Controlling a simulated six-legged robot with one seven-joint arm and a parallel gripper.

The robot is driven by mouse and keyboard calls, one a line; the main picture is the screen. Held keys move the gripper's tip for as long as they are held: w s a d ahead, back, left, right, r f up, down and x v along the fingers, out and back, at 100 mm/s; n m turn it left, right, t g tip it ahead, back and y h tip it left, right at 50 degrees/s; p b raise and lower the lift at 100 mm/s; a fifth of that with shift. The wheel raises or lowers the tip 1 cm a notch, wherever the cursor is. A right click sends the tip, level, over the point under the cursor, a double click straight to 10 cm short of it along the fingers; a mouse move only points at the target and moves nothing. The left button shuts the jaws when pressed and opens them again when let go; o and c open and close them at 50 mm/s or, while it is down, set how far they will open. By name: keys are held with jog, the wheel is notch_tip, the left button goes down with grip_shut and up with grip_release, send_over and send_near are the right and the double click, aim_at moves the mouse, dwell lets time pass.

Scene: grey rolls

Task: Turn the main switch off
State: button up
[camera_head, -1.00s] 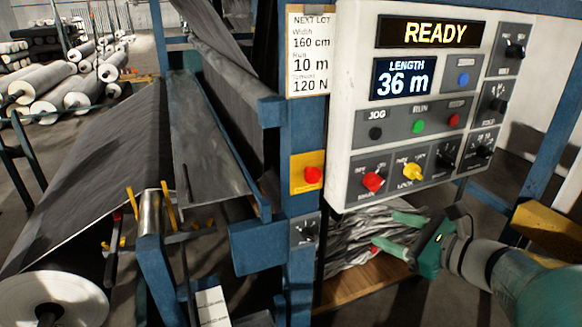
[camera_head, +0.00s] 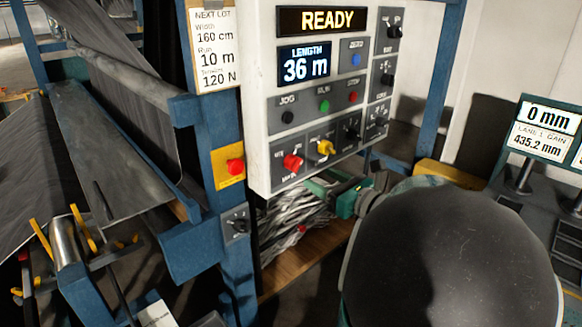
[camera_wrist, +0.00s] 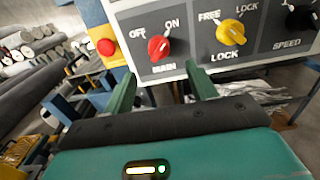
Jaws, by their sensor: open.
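The main switch is a red knob (camera_wrist: 158,47) labelled MAIN, with OFF on its left and ON at its upper right. In the head view the red knob (camera_head: 292,162) is at the lower left of the white control panel (camera_head: 258,120). I cannot tell for certain which mark it points to. My gripper (camera_wrist: 160,84) is open and empty, its two green fingers spread below the knob near the panel's lower edge, apart from the knob. In the head view my gripper (camera_head: 318,188) is just under the panel, partly hidden by my arm.
A yellow LOCK knob (camera_wrist: 230,32) is right of the main switch, with a black SPEED knob (camera_wrist: 300,18) beyond. A red button on a yellow plate (camera_head: 235,166) is on the blue post at left. A desk display (camera_head: 545,128) stands at right.

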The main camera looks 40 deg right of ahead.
aim_at(299, 167)
jog(key=w, duration=0.8)
jog(key=shift+w+a, duration=0.2)
jog(key=shift+w, duration=0.05)
jog(key=shift+c, duration=0.5)
jog(key=c, duration=0.9)
